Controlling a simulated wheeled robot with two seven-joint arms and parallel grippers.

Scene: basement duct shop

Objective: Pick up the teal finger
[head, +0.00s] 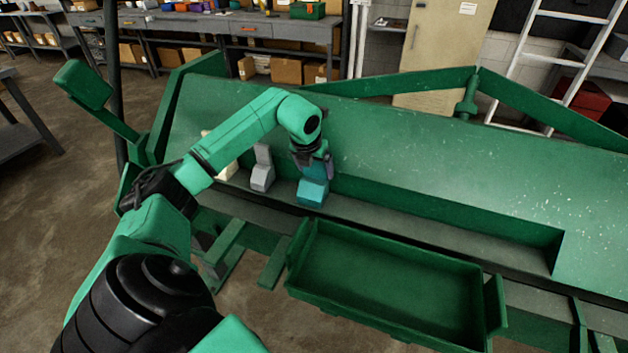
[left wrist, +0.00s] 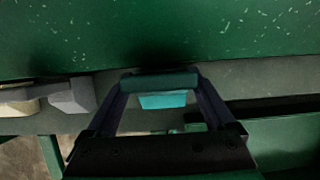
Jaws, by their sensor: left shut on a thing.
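The teal finger (head: 313,188) stands on the grey ledge of the green machine, its lower part showing below my left gripper (head: 314,163). My left gripper is shut on it from above. In the left wrist view the teal finger (left wrist: 163,98) sits between the two fingers of my left gripper (left wrist: 160,82). Whether it touches the ledge is hard to tell. A grey finger (head: 262,170) stands apart to its left, and a cream finger (head: 222,162) is farther left, partly hidden by my left arm. My right gripper is not in view.
A green tray (head: 390,285) with raised walls hangs in front of the ledge and looks empty. The ledge (head: 430,225) to the right is clear. The big green sloped panel (head: 420,140) rises behind. A workbench with boxes (head: 240,25) and a ladder (head: 545,60) stand farther back.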

